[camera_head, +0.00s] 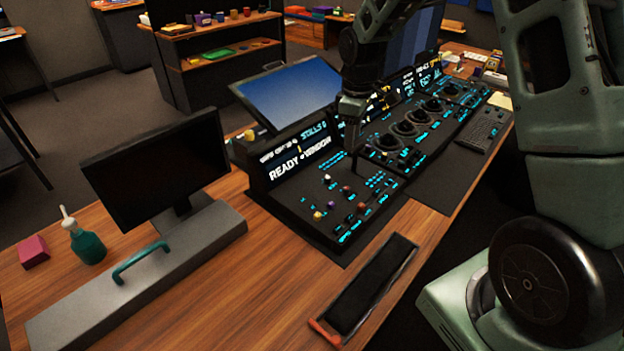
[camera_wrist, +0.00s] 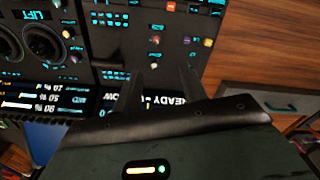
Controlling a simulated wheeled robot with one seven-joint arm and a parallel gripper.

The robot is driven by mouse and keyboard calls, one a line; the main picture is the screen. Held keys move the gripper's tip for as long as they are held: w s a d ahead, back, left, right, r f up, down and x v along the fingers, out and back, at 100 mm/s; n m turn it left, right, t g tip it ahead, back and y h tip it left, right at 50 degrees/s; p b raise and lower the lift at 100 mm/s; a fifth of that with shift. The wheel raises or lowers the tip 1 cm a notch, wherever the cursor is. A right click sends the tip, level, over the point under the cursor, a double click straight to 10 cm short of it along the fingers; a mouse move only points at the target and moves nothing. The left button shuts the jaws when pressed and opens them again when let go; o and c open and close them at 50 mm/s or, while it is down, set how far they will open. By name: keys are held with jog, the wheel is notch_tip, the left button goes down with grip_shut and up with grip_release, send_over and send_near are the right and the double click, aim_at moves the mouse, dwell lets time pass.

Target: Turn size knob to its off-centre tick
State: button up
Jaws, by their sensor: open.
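The control panel (camera_head: 300,195) stands on the wooden desk, with several small coloured knobs on its near section. A yellow knob (camera_head: 317,216) and a reddish knob (camera_head: 346,190) are among them. I cannot read which one is labelled size, nor its tick. The wrist view shows the same section from the opposite side, with a small pale knob (camera_wrist: 155,67) and an orange knob (camera_wrist: 208,42). My gripper (camera_head: 352,125) is above the panel, near the lit displays.
Trackball rings (camera_head: 405,127) lie right of the knob section. The lit display strip (camera_head: 300,160) rises behind the knobs. A dark monitor (camera_head: 155,170) and a grey bar with a teal handle (camera_head: 142,262) are at left. A black tray (camera_head: 372,285) lies in front.

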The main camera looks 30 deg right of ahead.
aim_at(346, 188)
jog(key=f, duration=0.6)
jog(key=f+p, duration=0.1)
jog(key=f, duration=0.5)
jog(key=w+f+p, duration=0.1)
jog(key=f, duration=0.4)
jog(key=shift+d+f, duration=0.25)
jog(key=shift+f, duration=0.15)
grip_shut()
